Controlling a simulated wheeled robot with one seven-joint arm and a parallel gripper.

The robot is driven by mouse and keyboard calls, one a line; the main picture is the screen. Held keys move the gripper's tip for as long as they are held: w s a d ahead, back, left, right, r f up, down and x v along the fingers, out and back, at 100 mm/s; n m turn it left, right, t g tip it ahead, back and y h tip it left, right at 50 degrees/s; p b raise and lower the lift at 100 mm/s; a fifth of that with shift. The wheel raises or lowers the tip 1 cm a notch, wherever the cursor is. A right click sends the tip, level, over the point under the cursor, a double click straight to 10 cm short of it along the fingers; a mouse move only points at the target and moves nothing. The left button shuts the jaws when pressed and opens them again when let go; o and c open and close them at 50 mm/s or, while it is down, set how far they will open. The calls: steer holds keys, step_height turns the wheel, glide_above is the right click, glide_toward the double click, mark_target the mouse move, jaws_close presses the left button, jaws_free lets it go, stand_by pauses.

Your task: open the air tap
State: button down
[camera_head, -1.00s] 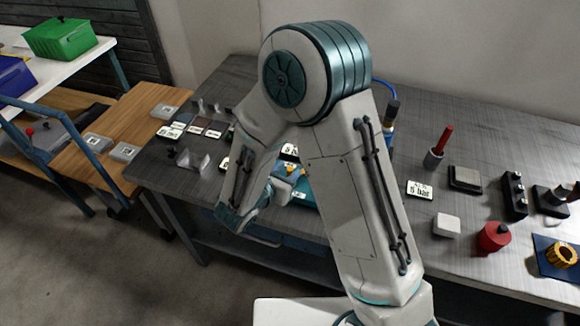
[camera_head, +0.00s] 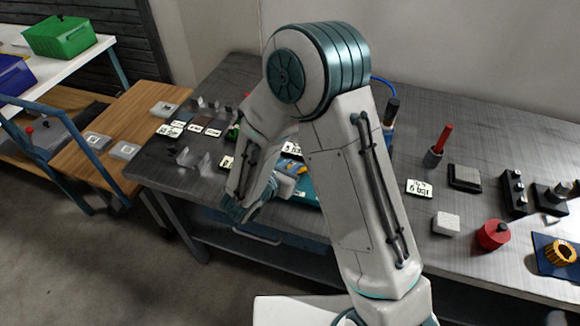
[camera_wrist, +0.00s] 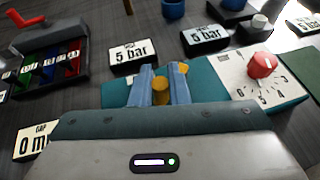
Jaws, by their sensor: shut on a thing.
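In the wrist view my gripper (camera_wrist: 162,84) has its two pale blue fingers close on either side of a brass-yellow piece (camera_wrist: 160,93), and is shut on it. A second small yellow part (camera_wrist: 182,68) shows just beyond the right finger. The piece stands at a teal panel (camera_wrist: 120,95); whether it is the air tap's handle I cannot tell for sure. A red knob (camera_wrist: 262,65) sits on a white numbered dial plate (camera_wrist: 240,84) to the right, apart from my fingers. In the head view my arm hides most of the panel; a yellow part (camera_head: 292,164) shows beside it.
Behind the panel lie "5 bar" plates (camera_wrist: 135,57) (camera_wrist: 205,40). A rack of coloured slots with a red lever (camera_wrist: 28,20) is at left. In the head view, a red-handled tool (camera_head: 440,142) and red canister (camera_head: 493,235) stand on the grey bench (camera_head: 460,200), right of my arm.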

steer(key=shift+w+a, duration=0.1)
steer(key=m+g+h, duration=0.1)
steer(key=w+m+g+h+b, duration=0.1)
steer(key=m+h, duration=0.1)
steer(key=shift+w+a+f, duration=0.1)
steer(key=shift+a, duration=0.1)
steer(key=shift+w+m+g+h+b, duration=0.3)
steer(key=shift+m+g+h, duration=0.2)
steer(key=shift+m+g, duration=0.4)
steer(key=shift+w+d+m+g+h, duration=0.1)
steer(key=shift+w+m+g+h, duration=0.2)
steer(key=shift+m+g, duration=0.4)
steer(key=shift+w+d+m+g+h, duration=0.1)
steer(key=shift+w+m+g+h, duration=0.2)
steer(key=shift+m+g, duration=0.35)
steer(key=shift+w+m+g+h, duration=0.2)
steer(key=shift+m+g+h, duration=0.2)
steer(key=shift+m+g, duration=0.25)
steer(key=c, duration=1.4)
jaws_free()
